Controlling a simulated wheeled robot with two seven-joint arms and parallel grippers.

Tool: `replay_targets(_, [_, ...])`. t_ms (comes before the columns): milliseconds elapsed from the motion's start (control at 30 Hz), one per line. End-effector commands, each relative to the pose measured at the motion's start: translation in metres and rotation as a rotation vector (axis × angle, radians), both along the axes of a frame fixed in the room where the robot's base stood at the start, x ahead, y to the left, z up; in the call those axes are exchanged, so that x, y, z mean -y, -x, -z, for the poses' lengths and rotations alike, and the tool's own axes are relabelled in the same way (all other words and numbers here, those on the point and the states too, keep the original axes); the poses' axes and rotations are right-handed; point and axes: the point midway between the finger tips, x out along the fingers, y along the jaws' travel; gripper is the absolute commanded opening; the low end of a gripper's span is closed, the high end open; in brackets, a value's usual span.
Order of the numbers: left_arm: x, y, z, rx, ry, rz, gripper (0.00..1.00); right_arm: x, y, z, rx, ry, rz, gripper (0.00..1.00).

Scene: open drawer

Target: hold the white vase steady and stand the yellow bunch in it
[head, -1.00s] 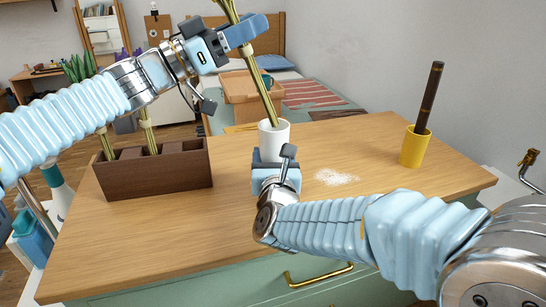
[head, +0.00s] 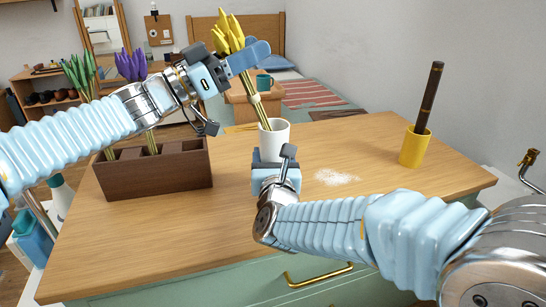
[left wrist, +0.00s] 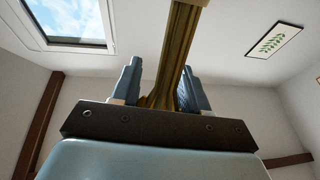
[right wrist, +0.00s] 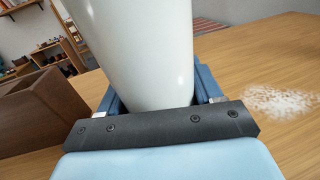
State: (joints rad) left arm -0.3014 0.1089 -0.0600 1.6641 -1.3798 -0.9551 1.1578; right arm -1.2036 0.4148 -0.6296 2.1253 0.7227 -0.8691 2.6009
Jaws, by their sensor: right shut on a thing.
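The white vase (head: 272,140) stands upright on the wooden counter. My right gripper (head: 277,172) is shut on its lower part, and the right wrist view shows the vase (right wrist: 140,50) between the fingers (right wrist: 158,95). The yellow bunch (head: 229,38) leans to the left, its stems running down into the vase mouth; their lower ends are hidden inside. My left gripper (head: 248,60) is open around the bunch just below the flower heads. In the left wrist view the stems (left wrist: 180,50) pass between the spread fingers (left wrist: 160,85).
A brown divided box (head: 155,175) with purple (head: 131,66) and green (head: 80,75) bunches stands at the left. A yellow cup (head: 414,147) holding a dark stick stands at the right. White powder (head: 336,177) lies right of the vase. The front counter is mostly clear.

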Motion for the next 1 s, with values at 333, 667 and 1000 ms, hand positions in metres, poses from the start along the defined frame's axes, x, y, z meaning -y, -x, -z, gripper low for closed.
replay_targets(333, [0.0, 0.0, 0.0, 0.0, 0.0, 0.0, 0.56, 0.0, 0.0, 0.0, -0.001, -0.001, 0.0, 0.22])
replay_targets(667, [-0.042, 0.018, 0.017, -0.002, 0.001, -0.005, 0.56, 0.0, 0.0, 0.0, -0.001, -0.001, 0.0, 0.22])
replay_targets(1000, [-0.096, 0.043, 0.039, -0.001, 0.0, -0.002, 0.56, 0.0, 0.0, 0.0, -0.001, -0.001, 0.0, 0.22])
